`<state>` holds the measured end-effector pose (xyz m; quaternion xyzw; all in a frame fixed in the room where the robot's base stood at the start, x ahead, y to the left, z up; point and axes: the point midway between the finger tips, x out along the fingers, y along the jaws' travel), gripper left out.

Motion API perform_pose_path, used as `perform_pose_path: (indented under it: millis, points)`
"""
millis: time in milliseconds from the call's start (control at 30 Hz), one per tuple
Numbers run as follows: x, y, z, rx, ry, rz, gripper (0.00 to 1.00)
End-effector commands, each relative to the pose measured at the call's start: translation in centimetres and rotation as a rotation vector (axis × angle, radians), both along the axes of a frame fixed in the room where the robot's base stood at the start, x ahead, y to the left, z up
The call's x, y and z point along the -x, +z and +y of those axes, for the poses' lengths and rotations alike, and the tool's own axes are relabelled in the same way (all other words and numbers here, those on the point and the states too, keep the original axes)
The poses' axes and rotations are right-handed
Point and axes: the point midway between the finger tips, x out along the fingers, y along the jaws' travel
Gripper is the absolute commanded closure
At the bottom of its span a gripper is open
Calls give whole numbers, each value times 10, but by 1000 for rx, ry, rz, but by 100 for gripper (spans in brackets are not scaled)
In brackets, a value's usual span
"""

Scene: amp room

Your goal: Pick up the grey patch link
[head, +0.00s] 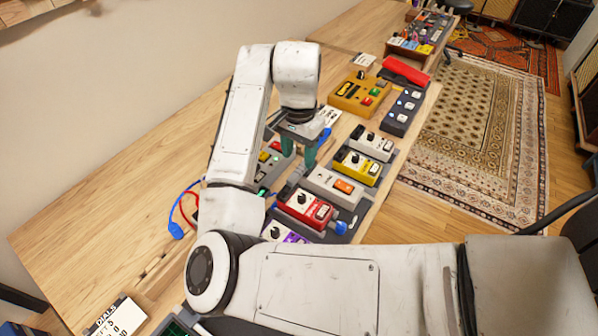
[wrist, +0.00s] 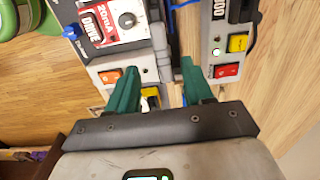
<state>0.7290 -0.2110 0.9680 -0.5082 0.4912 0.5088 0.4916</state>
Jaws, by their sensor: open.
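My gripper (head: 298,158) is open, with its two green fingers pointing down over the pedal rows. In the wrist view, the fingers (wrist: 158,75) straddle the narrow gap between two rows of pedals, with nothing seen held between them. A small grey piece (head: 291,181) lies below the fingers, beside the pale pedal with an orange switch (head: 341,186); it may be the grey patch link, but I cannot tell for sure.
A red pedal (head: 304,205), a yellow pedal (head: 357,166) and several others crowd the wooden table (head: 110,215). Blue and red cables (head: 178,222) lie left of my arm. The table's left side is mostly clear.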

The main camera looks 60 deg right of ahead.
Motion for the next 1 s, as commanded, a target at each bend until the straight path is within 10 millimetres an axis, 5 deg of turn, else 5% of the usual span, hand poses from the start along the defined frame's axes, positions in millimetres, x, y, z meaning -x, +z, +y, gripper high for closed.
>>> perform_pose_path:
  millis: [433, 1000]
  points:
    - [-3, -49, -5, 0, 1, 1, 49]
    - [-2, -54, -6, 1, 0, 0, 49]
